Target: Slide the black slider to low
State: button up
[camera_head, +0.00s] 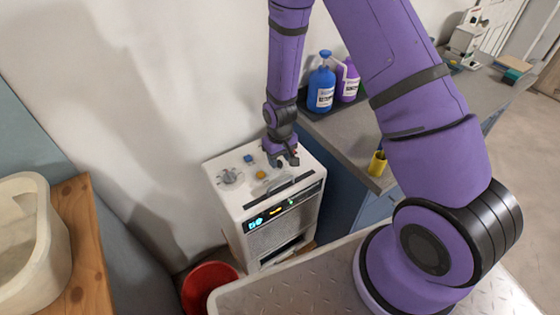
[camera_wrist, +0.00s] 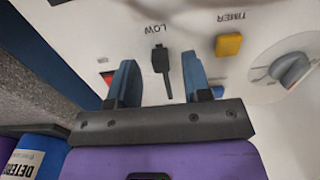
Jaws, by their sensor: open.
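The black slider (camera_wrist: 160,60) stands on the white top panel of the appliance (camera_wrist: 185,15). In the wrist view the LOW label (camera_wrist: 155,28) is just above it, and its thin dark slot runs down from it toward my gripper. My gripper (camera_wrist: 160,72) is open, with one blue finger on each side of the slider and visible gaps. In the head view my gripper (camera_head: 285,161) is over the appliance's far right corner and hides the slider.
A yellow TIMER button (camera_wrist: 229,44) and a grey dial (camera_wrist: 290,68) share the panel. A red button (camera_wrist: 107,77) is beside the left finger. A counter (camera_head: 345,133) with blue (camera_head: 321,88) and purple bottles is close to the right.

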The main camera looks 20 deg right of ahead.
notch_tip(320, 180, up, 9)
dwell(0.4)
jog(key=shift+r, duration=0.1)
notch_tip(320, 180, up, 14)
jog(key=t, duration=0.1)
send_over(280, 162)
jog(key=s+d, duration=0.2)
jog(key=s+d+r+m+t, duration=0.15)
jog(key=s+r, duration=0.35)
jog(key=r, duration=0.5)
jog(key=s+d+r+t, duration=0.1)
jog(key=s+r, duration=0.5)
jog(key=s, duration=0.3)
jog(key=s+d+r+t, duration=0.1)
jog(key=s+d+r, duration=0.1)
jog(key=s+r, duration=0.4)
jog(key=s, duration=0.3)
jog(key=shift+d+m+t, duration=0.15)
jog(key=shift+m+t, duration=0.2)
jog(key=shift+s, duration=0.15)
dwell(2.2)
